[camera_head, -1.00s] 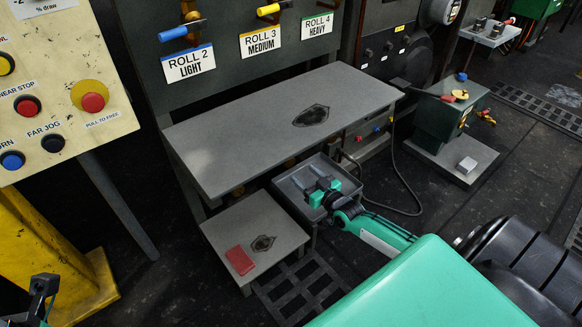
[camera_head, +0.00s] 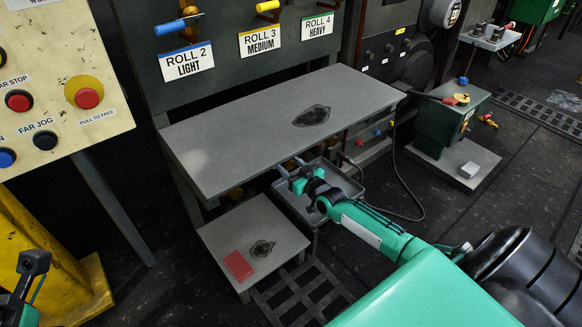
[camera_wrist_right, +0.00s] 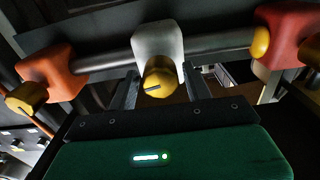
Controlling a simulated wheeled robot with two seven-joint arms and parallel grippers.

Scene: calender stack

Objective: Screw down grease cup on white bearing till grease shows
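The white bearing (camera_wrist_right: 158,40) sits on a grey shaft in the middle of the right wrist view. Its yellow grease cup (camera_wrist_right: 159,79) faces me, with a dark slot on its face; I cannot see any grease. My right gripper (camera_wrist_right: 159,92) is open, its fingers on either side of the cup with what looks like a gap at each side. In the head view, my right gripper (camera_head: 297,170) reaches to the front edge of the big grey table, and the bearing is hidden there. My left gripper (camera_head: 32,265) shows dark at the lower left; its fingers are unclear.
An orange bearing (camera_wrist_right: 54,69) and a red bearing (camera_wrist_right: 283,35) flank the white one, each with a yellow cup. The grey table (camera_head: 270,125) overhangs the area. Below are a grey tray (camera_head: 345,182) and a low stand (camera_head: 270,220) with a red cloth (camera_head: 238,265).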

